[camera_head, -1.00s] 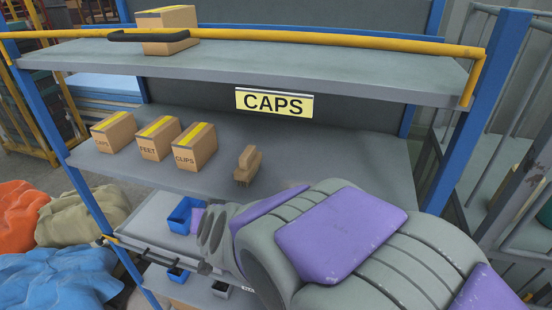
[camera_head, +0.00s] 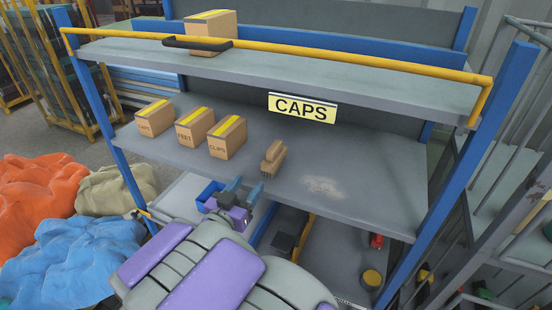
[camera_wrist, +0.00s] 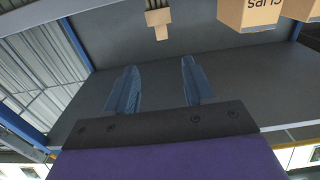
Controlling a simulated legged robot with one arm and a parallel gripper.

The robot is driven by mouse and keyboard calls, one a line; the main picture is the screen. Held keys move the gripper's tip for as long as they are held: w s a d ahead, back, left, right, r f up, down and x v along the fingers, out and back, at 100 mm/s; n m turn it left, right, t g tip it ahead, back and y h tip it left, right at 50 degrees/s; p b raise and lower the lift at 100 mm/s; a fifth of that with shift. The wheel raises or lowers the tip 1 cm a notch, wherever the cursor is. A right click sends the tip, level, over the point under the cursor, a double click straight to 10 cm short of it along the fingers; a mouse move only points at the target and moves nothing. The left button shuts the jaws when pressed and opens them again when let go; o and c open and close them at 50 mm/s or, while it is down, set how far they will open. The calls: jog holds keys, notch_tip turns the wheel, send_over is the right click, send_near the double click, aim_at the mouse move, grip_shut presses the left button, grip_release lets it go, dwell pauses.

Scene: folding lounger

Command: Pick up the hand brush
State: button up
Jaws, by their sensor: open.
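The hand brush (camera_head: 273,161) is a small tan block with a narrower handle part. It stands on the middle shelf, right of the CLIPS box, near the shelf's front. In the wrist view the brush (camera_wrist: 158,20) is at the top, beyond the fingertips and about midway between them. My gripper (camera_head: 245,187) is in front of the brush, slightly left and lower in the picture, apart from it. Its two blue-grey fingers (camera_wrist: 160,80) are spread, with nothing between them.
Cardboard boxes marked CAPS (camera_head: 155,118), FEET (camera_head: 194,127) and CLIPS (camera_head: 227,138) stand left of the brush on the middle shelf (camera_head: 370,180). A pale dusty patch (camera_head: 324,187) lies to the right. The upper shelf (camera_head: 390,89) with a yellow rail (camera_head: 350,63) overhangs.

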aim_at(269, 155)
jog(key=p+x, duration=0.1)
jog(key=x, duration=1)
jog(key=shift+w+a+p, duration=0.1)
jog(key=shift+a+p, duration=0.05)
jog(key=shift+p, duration=0.15)
jog(key=shift+w, duration=0.65)
jog(key=shift+p+x, duration=0.75)
jog(key=shift+x, duration=1.3)
jog(key=shift+s, duration=0.1)
jog(key=shift+c, duration=0.3)
grip_shut()
